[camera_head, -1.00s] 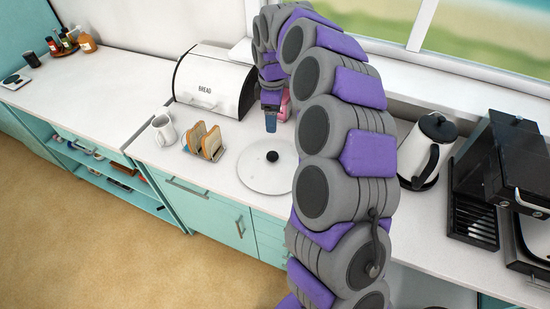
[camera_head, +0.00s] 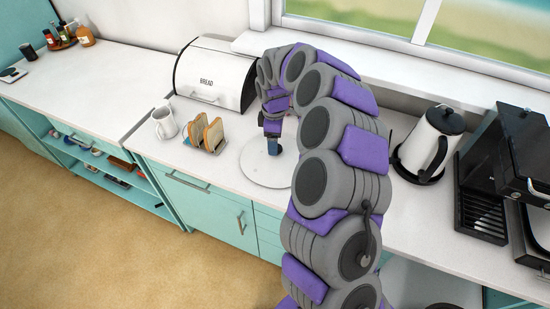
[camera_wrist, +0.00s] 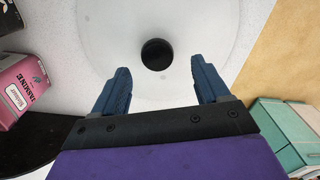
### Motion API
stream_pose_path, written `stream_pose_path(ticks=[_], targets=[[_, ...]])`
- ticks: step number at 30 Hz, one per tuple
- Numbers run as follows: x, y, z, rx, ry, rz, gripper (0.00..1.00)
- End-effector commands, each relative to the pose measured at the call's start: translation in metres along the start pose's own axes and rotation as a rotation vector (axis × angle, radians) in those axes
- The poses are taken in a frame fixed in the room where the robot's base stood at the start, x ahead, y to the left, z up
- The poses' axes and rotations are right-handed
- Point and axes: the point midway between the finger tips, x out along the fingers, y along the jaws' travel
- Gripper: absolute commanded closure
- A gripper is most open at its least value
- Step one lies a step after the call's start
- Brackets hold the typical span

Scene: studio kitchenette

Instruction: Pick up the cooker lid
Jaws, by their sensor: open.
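The cooker lid (camera_head: 257,172) is a flat, pale round disc lying on the white counter, in front of the bread bin. Its round black knob (camera_wrist: 157,54) shows in the wrist view at the middle of the disc (camera_wrist: 105,25). My gripper (camera_wrist: 163,82) is open and empty, with its two blue fingers apart. The knob sits between and a little beyond the fingertips in that view. In the head view my gripper (camera_head: 273,146) hangs over the lid and hides the knob. I cannot tell how far above the lid the fingertips are.
A toast rack with bread (camera_head: 206,135) and a white mug (camera_head: 163,123) stand left of the lid. The bread bin (camera_head: 215,73) is behind. A pink jasmine box (camera_wrist: 22,85) stands close by.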

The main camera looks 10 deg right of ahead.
Motion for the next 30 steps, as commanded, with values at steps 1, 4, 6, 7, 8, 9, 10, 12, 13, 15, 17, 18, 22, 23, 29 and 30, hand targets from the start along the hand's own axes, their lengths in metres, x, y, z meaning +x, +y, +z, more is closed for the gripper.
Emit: stream_pose_path(ticks=[1, 4, 6, 7, 8, 9, 10, 12, 13, 15, 17, 18, 22, 23, 29, 30], targets=[[0.011, 0.001, 0.003, 0.000, 0.001, -0.002, 0.25], [0.026, 0.002, 0.005, 0.002, 0.003, -0.004, 0.25], [0.033, 0.002, 0.007, 0.001, 0.003, -0.004, 0.25], [0.034, 0.002, 0.008, 0.001, 0.003, -0.004, 0.25], [0.035, 0.002, 0.008, 0.001, 0.003, -0.004, 0.25], [0.035, 0.002, 0.009, 0.001, 0.004, -0.003, 0.25], [0.035, 0.002, 0.008, 0.002, 0.004, -0.003, 0.25], [0.034, 0.002, 0.007, 0.002, 0.003, -0.002, 0.25], [0.034, 0.002, 0.007, 0.002, 0.002, -0.002, 0.25], [0.034, 0.001, 0.005, 0.002, 0.001, -0.002, 0.29], [0.034, 0.001, 0.005, 0.002, 0.001, -0.002, 0.35], [0.034, 0.001, 0.005, 0.002, 0.001, -0.001, 0.39], [0.034, 0.001, 0.004, 0.002, 0.000, -0.001, 0.51], [0.034, 0.001, 0.004, 0.002, 0.000, -0.001, 0.54], [0.034, 0.002, 0.006, 0.002, 0.002, -0.002, 0.73], [0.034, 0.002, 0.006, 0.002, 0.003, -0.002, 0.77]])
